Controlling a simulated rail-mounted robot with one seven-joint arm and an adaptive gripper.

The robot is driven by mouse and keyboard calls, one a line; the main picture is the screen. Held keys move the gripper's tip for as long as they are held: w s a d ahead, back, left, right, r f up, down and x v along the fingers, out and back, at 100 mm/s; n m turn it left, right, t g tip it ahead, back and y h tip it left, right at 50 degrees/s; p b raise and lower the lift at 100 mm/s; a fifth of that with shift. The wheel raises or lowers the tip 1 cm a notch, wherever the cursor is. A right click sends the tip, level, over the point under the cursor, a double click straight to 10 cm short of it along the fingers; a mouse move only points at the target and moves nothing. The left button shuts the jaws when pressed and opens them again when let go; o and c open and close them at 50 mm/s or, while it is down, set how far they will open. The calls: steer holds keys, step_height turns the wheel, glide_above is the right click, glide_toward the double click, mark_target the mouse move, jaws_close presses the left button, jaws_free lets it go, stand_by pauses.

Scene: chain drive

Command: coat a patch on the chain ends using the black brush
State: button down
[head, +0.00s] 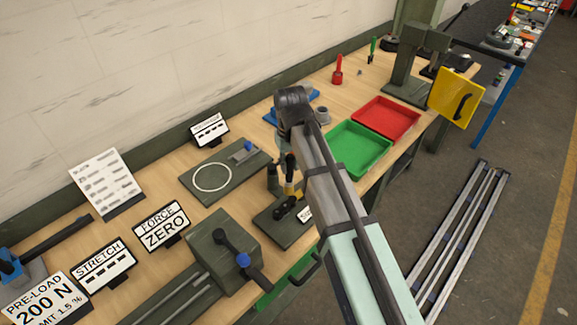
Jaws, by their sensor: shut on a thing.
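My gripper (289,164) points down below the bend of my arm, over the front part of the bench. Its fingers are small and partly hidden by my arm. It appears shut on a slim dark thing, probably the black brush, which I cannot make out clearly. A yellow piece (289,189) shows just below it. Under that is a dark plate (270,226) with black parts on it; I cannot tell whether the chain ends lie there.
A dark panel (208,190) with a white ring lies left of my gripper. A green box with a blue-knobbed lever (222,250) stands front left. Green (345,165) and red (400,118) trays sit right. Signs reading STRETCH (103,262) and FORCE ZERO (161,226) stand left.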

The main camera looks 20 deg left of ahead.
steer(key=shift+r+p, duration=0.5)
steer(key=shift+r, duration=0.6)
steer(key=shift+w, duration=0.15)
